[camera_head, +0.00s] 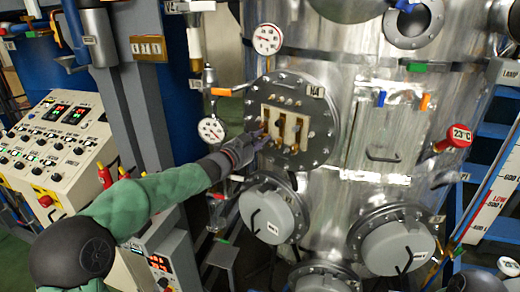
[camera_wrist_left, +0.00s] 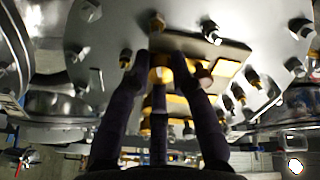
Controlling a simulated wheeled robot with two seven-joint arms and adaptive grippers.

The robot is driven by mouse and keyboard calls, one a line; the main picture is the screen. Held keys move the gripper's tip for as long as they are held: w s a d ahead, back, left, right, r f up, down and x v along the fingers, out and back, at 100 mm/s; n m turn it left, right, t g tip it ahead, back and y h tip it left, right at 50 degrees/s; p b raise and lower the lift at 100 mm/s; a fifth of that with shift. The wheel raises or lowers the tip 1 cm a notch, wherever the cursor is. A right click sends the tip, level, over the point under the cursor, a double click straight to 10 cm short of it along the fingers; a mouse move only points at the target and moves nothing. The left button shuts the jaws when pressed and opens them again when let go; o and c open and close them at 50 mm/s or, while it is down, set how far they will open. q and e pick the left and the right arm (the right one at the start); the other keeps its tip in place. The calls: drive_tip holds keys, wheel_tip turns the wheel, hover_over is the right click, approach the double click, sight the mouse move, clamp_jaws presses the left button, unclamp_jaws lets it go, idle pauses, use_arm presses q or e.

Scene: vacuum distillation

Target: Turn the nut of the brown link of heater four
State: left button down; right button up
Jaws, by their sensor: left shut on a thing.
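Heater four is the round bolted flange (camera_head: 322,135) on the steel vessel, with a small label at its upper right that seems to read N4. A cream terminal plate (camera_head: 297,122) sits at its middle, with brass and brown links and several nuts. My left gripper (camera_head: 262,136) reaches the lower left edge of this plate. In the left wrist view its dark fingers are shut around a brass nut (camera_wrist_left: 160,74) under the plate. The fingers hide part of the nut. I cannot tell for certain which link it belongs to. My right gripper is not in view.
A pressure gauge (camera_head: 211,130) is close to the left of the flange, and another gauge (camera_head: 267,39) is above. Round grey covers (camera_head: 272,212) with black handles sit below. A control console (camera_head: 55,150) stands at the left.

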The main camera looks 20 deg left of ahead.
use_arm(q)
drive_tip(key=m+b, duration=0.6)
drive_tip(key=m, duration=0.4)
drive_tip(key=shift+f+b, duration=0.15)
drive_tip(key=shift+b, duration=0.2)
drive_tip(key=m+b, duration=0.3)
drive_tip(key=m, duration=0.3)
drive_tip(key=shift+m, duration=0.3)
drive_tip(key=m+b, duration=0.1)
drive_tip(key=m, duration=0.1)
drive_tip(key=m+b, duration=0.1)
drive_tip(key=m, duration=0.1)
drive_tip(key=shift+r+m, duration=0.2)
drive_tip(key=shift+m, duration=0.1)
drive_tip(key=c, duration=1.1)
unclamp_jaws()
drive_tip(key=shift+s+a, duration=0.1)
